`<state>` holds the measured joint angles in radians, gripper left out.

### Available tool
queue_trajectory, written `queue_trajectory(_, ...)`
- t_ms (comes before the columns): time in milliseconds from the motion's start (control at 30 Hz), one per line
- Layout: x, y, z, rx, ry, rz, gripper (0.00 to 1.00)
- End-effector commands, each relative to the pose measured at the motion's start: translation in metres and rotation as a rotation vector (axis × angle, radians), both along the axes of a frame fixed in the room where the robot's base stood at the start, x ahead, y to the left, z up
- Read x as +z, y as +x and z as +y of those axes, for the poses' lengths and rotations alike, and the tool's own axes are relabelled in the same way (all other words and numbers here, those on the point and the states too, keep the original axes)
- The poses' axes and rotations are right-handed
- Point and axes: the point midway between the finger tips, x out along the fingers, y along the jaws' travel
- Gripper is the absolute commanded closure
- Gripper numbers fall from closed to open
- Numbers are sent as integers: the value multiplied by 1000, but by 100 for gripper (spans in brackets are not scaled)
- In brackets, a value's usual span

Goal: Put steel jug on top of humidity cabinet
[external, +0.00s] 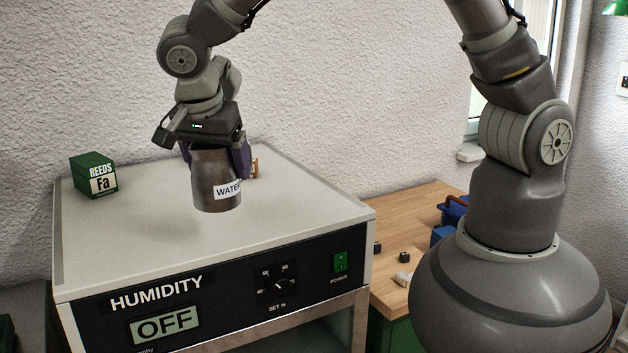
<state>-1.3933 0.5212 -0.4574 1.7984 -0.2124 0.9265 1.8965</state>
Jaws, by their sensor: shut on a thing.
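The steel jug (212,180) is a grey metal cylinder with a white "WATER" label, upright in the external view. My gripper (214,165) points down from above and is shut on the jug, with a finger on each side. The humidity cabinet (130,240) is a wide box with a pale top and a black front panel reading "HUMIDITY" and "OFF". I cannot tell whether the jug's base touches the top.
A green "REEDS" box (93,175) stands at the cabinet top's back left. A small brown item (254,168) shows partly behind the jug. A wooden bench (420,212) at right holds small dark blocks and a blue object (452,212). The cabinet top's front and left are clear.

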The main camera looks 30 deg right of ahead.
Motion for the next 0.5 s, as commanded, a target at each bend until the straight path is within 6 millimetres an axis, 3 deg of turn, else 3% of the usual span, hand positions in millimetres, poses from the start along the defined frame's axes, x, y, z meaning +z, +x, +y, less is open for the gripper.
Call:
queue_trajectory(200, -23, 0, 0, 0, -1, 1, 61)
queue_trajectory(500, -28, 6, 5, -1, 0, -1, 61)
